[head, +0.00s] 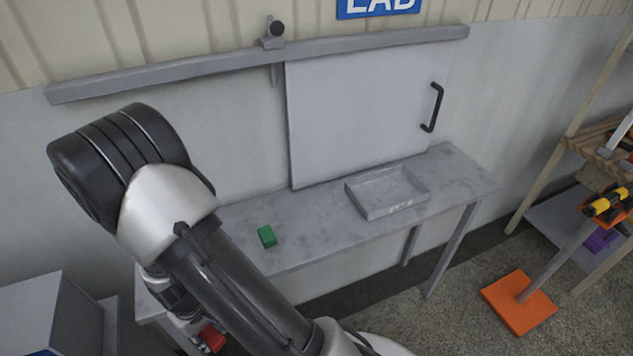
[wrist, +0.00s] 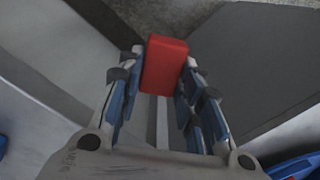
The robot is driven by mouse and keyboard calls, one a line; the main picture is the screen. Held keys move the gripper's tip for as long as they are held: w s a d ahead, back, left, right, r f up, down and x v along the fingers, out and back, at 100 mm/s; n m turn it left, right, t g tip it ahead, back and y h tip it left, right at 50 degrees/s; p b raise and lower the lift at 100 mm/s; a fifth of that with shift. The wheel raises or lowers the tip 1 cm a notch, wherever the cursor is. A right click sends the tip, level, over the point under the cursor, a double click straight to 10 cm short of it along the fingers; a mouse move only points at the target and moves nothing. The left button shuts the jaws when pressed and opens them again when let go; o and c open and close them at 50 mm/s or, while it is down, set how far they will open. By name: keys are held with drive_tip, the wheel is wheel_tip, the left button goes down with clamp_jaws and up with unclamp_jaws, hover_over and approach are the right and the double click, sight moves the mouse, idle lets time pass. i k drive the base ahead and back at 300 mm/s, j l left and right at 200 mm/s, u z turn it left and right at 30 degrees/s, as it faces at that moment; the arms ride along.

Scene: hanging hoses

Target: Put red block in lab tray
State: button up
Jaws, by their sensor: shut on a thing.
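The red block (wrist: 165,65) is between the fingertips of my gripper (wrist: 160,88) in the wrist view, and the fingers are shut on it. In the head view the red block (head: 211,337) shows low at the left, beside the table's front edge and partly hidden by my arm. The lab tray (head: 384,206) is a shallow grey tray on the right half of the table. It looks empty and has a small label on its front. My gripper and the block are well to the left of the tray and apart from it.
A green block (head: 267,236) sits on the grey table (head: 315,240), left of the tray. A sliding panel (head: 355,115) with a black handle (head: 433,107) hangs behind. An orange-based stand (head: 519,304) and shelves are at the right. A grey box (head: 40,315) stands lower left.

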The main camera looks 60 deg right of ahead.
sight(386, 194)
drive_tip(key=k+l, duration=0.2)
drive_tip(key=k+l+z, duration=0.1)
drive_tip(key=l, duration=0.3)
drive_tip(key=k+l+z, duration=0.1)
drive_tip(key=l, duration=0.25)
drive_tip(key=k+l, duration=0.25)
drive_tip(key=k+l+z, duration=0.1)
drive_tip(key=l, duration=0.3)
drive_tip(key=k+l, duration=0.2)
drive_tip(key=l, duration=0.15)
drive_tip(key=z, duration=0.05)
